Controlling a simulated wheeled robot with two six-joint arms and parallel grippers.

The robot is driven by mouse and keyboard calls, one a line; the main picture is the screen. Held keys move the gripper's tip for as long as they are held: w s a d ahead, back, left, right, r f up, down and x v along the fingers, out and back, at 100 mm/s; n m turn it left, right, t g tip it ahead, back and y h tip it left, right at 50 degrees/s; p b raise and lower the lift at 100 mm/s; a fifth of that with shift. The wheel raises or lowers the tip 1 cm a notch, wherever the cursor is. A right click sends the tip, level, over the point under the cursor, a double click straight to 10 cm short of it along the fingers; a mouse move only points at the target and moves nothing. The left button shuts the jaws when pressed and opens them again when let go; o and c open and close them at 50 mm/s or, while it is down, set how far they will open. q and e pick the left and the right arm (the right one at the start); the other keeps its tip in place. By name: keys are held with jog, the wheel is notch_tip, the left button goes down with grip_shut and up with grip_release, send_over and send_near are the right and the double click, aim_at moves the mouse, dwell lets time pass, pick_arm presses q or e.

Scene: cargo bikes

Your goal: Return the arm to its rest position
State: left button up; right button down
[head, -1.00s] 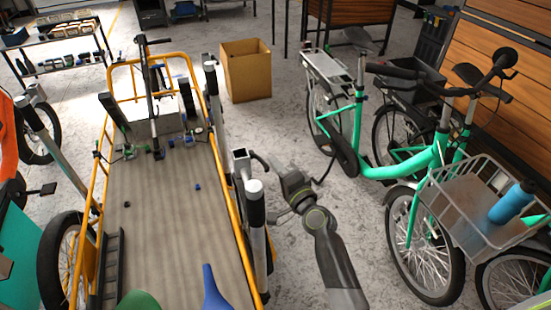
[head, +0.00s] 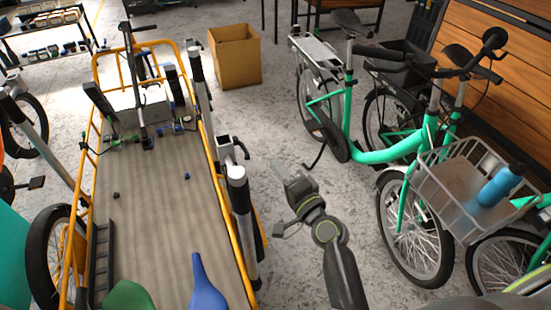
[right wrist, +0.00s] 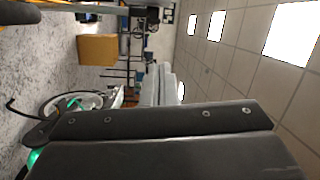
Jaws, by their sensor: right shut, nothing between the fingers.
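My right arm (head: 343,270) reaches up from the bottom of the head view, over the grey floor between the cargo bike and the green bike. My right gripper (head: 285,172) is at its far end, shut and empty, touching nothing that I can see. In the right wrist view the gripper's pale fingers (right wrist: 158,85) lie together beyond a dark housing. My left gripper is not in view.
The orange-railed cargo bed (head: 160,225) lies to the left, with upright posts (head: 240,205) close to my arm. A green bike (head: 385,155) with a wire basket (head: 465,200) and blue bottle (head: 500,185) stands right. A cardboard box (head: 235,60) stands behind.

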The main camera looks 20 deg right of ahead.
jog(key=shift+s+d, duration=0.15)
jog(key=shift+s, duration=0.45)
jog(key=shift+f, duration=0.15)
jog(key=s+d+f+n+g+h, duration=0.1)
jog(key=s+d+f+n+g, duration=0.15)
jog(key=f, duration=0.85)
jog(key=s+d+f+n+g+h, duration=0.1)
jog(key=s+f+g, duration=0.25)
jog(key=f, duration=0.75)
jog(key=s+d+f+n+g+h, duration=0.15)
jog(key=s+f, duration=0.25)
jog(key=f, duration=0.7)
jog(key=s+d+f+n+g+h, duration=0.1)
jog(key=s+d+f+n+g, duration=0.1)
jog(key=s+f, duration=0.4)
jog(key=s+d+f+n+g+h, duration=0.1)
jog(key=s+d+f+g, duration=0.3)
jog(key=s, duration=1.2)
jog(key=s+d+f+n+g+h, duration=0.1)
jog(key=s+d+f+n+g, duration=0.2)
jog(key=s+f, duration=0.7)
jog(key=shift+s+d+n, duration=0.5)
jog(key=shift+s+d, duration=0.25)
jog(key=shift+d, duration=0.25)
